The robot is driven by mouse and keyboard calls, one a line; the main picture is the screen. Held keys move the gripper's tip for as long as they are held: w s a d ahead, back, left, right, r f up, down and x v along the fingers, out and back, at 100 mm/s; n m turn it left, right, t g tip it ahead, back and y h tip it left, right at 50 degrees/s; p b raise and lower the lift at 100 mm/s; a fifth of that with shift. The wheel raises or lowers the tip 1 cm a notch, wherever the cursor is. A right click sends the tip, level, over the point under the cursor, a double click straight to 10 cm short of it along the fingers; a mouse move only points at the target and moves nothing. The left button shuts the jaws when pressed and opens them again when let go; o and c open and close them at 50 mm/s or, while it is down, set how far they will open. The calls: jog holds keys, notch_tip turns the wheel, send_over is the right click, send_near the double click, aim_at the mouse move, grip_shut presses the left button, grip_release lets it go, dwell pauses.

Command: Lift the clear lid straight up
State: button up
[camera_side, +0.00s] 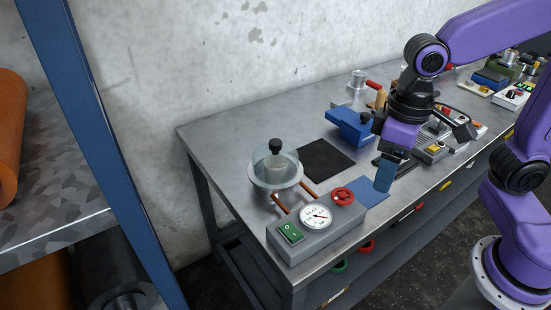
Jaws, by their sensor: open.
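The clear lid (263,160) is a see-through dome with a black knob (275,146) on top. It sits on a round metal bowl-like base (275,184) near the left end of the bench. A greyish object shows dimly inside, under the dome. My gripper (385,172) hangs to the right of the lid, over the front part of the bench near a blue mat, well apart from the lid. It is open and I see nothing held in it. The nearer finger hides part of the space between the fingers.
A black mat (325,159), blue mat (371,192) and blue vise (350,127) lie to the right. The bench's back left is clear.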

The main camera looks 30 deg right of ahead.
jog(key=w+a+r+m, duration=0.2)
jog(key=w+a+m, duration=0.1)
jog(key=w+m, duration=0.45)
jog(key=w+a+r+m, duration=0.3)
jog(key=w+m, duration=0.3)
jog(key=w, duration=0.3)
jog(key=r+m, duration=0.2)
jog(key=m, duration=1)
send_over(276, 141)
notch_tip(276, 141, down, 12)
jog(key=shift+s+a, duration=0.1)
jog(key=shift+a, duration=0.05)
jog(key=shift+d+f, duration=0.2)
jog(key=shift+f, duration=2.55)
grip_shut()
